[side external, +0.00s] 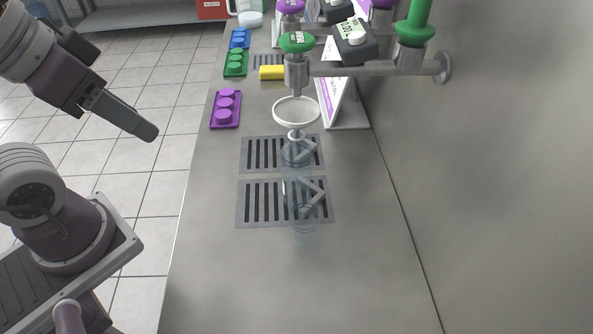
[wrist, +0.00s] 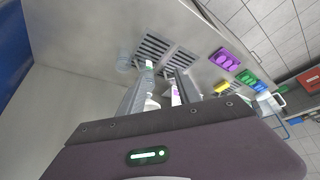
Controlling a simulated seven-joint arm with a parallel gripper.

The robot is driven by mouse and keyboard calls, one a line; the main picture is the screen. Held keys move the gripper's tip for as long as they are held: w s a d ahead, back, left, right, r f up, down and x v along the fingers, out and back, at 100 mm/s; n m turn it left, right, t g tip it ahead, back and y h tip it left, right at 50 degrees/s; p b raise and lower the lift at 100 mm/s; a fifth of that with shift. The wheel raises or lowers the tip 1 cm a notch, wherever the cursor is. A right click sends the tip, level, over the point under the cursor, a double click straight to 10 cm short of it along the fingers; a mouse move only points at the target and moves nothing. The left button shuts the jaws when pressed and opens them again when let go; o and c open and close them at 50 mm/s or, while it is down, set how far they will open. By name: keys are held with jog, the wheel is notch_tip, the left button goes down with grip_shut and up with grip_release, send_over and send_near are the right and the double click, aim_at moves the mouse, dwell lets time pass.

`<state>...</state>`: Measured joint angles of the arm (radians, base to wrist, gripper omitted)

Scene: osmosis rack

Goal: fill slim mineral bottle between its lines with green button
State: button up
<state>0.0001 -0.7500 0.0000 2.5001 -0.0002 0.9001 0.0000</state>
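A clear, see-through bottle shape (side external: 304,228) stands at the near grate in the side view, under and in front of the white funnel ring (side external: 296,112); its outline is faint, and I cannot make out its lines or a water level. It also shows faintly in the wrist view (wrist: 125,64). The green button pad (side external: 236,63) lies on the counter's left edge, between the blue and purple pads; the wrist view shows it too (wrist: 246,77). My gripper (side external: 148,131) hangs over the floor left of the counter, away from everything. Its fingers (wrist: 164,72) are apart and empty.
Purple (side external: 226,108) and blue (side external: 240,38) button pads flank the green one. A yellow block (side external: 272,73) lies nearby. Green-topped taps (side external: 297,42), a pipe and a meter (side external: 352,38) overhang the back. The near counter (side external: 300,295) is clear. A wall bounds the right.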

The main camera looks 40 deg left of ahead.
jog(key=c, duration=0.9)
jog(key=w+d+r+m, duration=0.1)
jog(key=w+r, duration=0.2)
jog(key=r, duration=0.1)
jog(key=w+r+m, duration=0.1)
jog(key=w+r, duration=0.3)
jog(key=r, duration=0.1)
jog(key=w+d+r+m+g+h, duration=0.1)
jog(key=w+r, duration=0.2)
jog(key=r, duration=0.1)
jog(key=shift+w+d+r, duration=0.2)
jog(key=shift+d+r, duration=0.1)
grip_shut()
jog(key=w+d+r+m+g+h, duration=0.1)
jog(key=w+d+r+m+g, duration=0.1)
jog(key=w+r+m, duration=0.4)
jog(key=w+d+r, duration=0.1)
jog(key=w, duration=0.3)
jog(key=shift+w+r, duration=0.2)
jog(key=shift+r, duration=0.15)
jog(key=shift+d, duration=0.1)
